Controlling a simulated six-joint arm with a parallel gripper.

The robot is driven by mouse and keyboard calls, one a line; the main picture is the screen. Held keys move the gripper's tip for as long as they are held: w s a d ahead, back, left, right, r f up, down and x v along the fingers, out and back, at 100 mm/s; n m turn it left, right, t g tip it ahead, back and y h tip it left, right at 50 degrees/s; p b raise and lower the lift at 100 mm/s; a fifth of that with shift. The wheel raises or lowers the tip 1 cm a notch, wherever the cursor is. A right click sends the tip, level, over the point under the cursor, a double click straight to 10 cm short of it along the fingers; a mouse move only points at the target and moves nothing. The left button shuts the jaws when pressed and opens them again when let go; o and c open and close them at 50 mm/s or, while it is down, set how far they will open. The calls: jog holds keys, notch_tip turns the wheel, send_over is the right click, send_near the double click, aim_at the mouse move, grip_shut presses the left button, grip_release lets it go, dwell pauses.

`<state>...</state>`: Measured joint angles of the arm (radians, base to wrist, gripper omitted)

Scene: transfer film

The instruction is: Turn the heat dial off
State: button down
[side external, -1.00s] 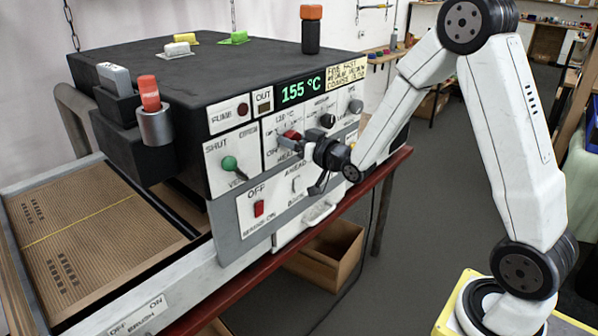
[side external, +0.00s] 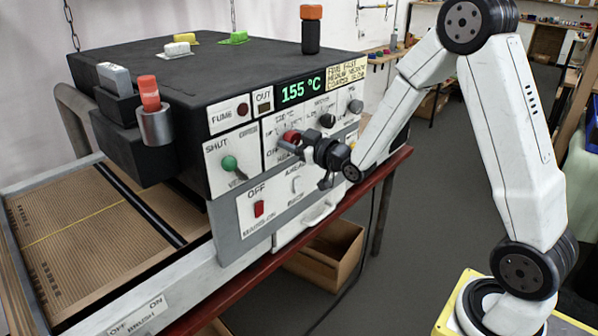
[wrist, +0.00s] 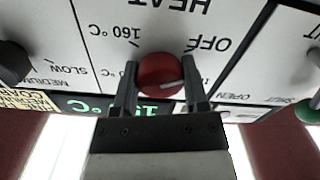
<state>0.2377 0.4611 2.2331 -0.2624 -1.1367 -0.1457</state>
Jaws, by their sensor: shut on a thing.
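The heat dial (wrist: 160,72) is a round red knob with a white mark. In the wrist view, upside down, the mark points right and slightly down, towards the partly hidden label by the right finger. The OFF label (wrist: 208,44) is up and right of the knob, the 160 °C label (wrist: 125,31) up and left. My gripper (wrist: 160,85) is shut on the dial, one finger on each side. In the side view the dial (side external: 291,136) shows red beside my gripper (side external: 300,147). The green display (side external: 300,90) reads 155 °C.
A green-knobbed lever (side external: 229,164) by SHUT and a red switch (side external: 258,208) are left of my gripper. Black (side external: 327,121) and grey (side external: 355,106) dials are to the right. A conveyor belt (side external: 95,225) runs at left. An open cardboard box (side external: 328,252) is below the panel.

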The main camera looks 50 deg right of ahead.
dwell(0.3)
jog(key=shift+c, duration=0.5)
grip_release()
jog(key=shift+s, duration=0.1)
jog(key=s, duration=0.7)
jog(key=shift+s, duration=0.3)
jog(key=s+a+f+m+g, duration=0.1)
jog(key=s+a+f+g, duration=0.3)
jog(key=s+g, duration=0.3)
jog(key=s+a+f+m+g, duration=0.2)
jog(key=s+a+f+g, duration=0.2)
jog(key=s+f+g, duration=0.2)
jog(key=shift+s+g, duration=0.95)
jog(key=shift+g, duration=0.25)
